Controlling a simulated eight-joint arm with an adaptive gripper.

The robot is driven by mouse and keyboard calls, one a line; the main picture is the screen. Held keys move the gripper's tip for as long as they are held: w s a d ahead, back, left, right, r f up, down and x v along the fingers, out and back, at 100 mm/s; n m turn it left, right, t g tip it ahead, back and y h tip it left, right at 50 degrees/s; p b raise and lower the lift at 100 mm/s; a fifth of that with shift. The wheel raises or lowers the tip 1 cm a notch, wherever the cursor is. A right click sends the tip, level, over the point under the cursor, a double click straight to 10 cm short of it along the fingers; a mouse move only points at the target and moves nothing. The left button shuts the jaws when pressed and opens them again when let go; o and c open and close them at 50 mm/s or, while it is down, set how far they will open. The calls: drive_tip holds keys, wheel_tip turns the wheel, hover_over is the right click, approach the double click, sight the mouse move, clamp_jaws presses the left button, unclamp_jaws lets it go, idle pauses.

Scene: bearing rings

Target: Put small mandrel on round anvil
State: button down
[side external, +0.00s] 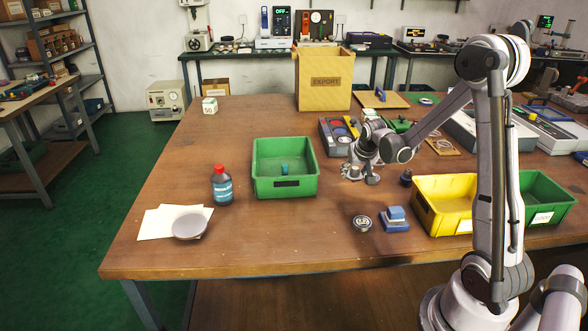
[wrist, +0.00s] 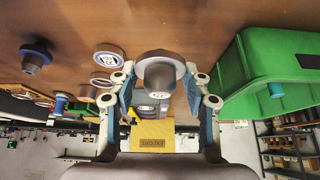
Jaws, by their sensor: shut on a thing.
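My gripper (side external: 358,176) is over the middle of the table, to the right of the green bin. In the wrist view my gripper (wrist: 160,82) is shut on a grey stepped round piece with a wide flange, which I take as the small mandrel (wrist: 158,72). In the side view the fingers largely hide it, and I cannot tell its height above the wood. A low grey round disc (side external: 190,226), probably the round anvil, lies on white papers at the table's front left. Its top looks bare.
A blue-labelled bottle with red cap (side external: 222,187) and a green bin (side external: 285,190) stand between my gripper and the grey disc. A labelled disc (side external: 362,223), a blue block (side external: 395,224) and a yellow bin (side external: 440,210) are nearer the front.

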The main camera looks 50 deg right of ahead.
drive_tip(key=s+d+r, duration=0.3)
drive_tip(key=s+r, duration=0.2)
drive_tip(key=s, duration=0.2)
drive_tip(key=w+a+r+n+t+y, duration=0.1)
drive_tip(key=w+a+n, duration=0.1)
drive_tip(key=w+a, duration=0.35)
drive_tip(key=w+a+n+y, duration=0.1)
drive_tip(key=w+a+n, duration=0.15)
drive_tip(key=w, duration=0.55)
drive_tip(key=n+y, duration=0.3)
drive_tip(key=n, duration=0.4)
hover_over(184, 222)
drive_tip(key=s, duration=0.2)
drive_tip(key=shift+t, duration=0.3)
drive_tip(key=f, duration=0.2)
drive_tip(key=d+f, duration=0.1)
drive_tip(key=f, duration=0.1)
drive_tip(key=shift+s+f, duration=0.1)
drive_tip(key=shift+f, duration=0.2)
drive_tip(key=shift+a+f, duration=0.25)
drive_tip(key=shift+a, duration=0.1)
drive_tip(key=shift+f, duration=1.9)
drive_tip(key=shift+f, duration=0.1)
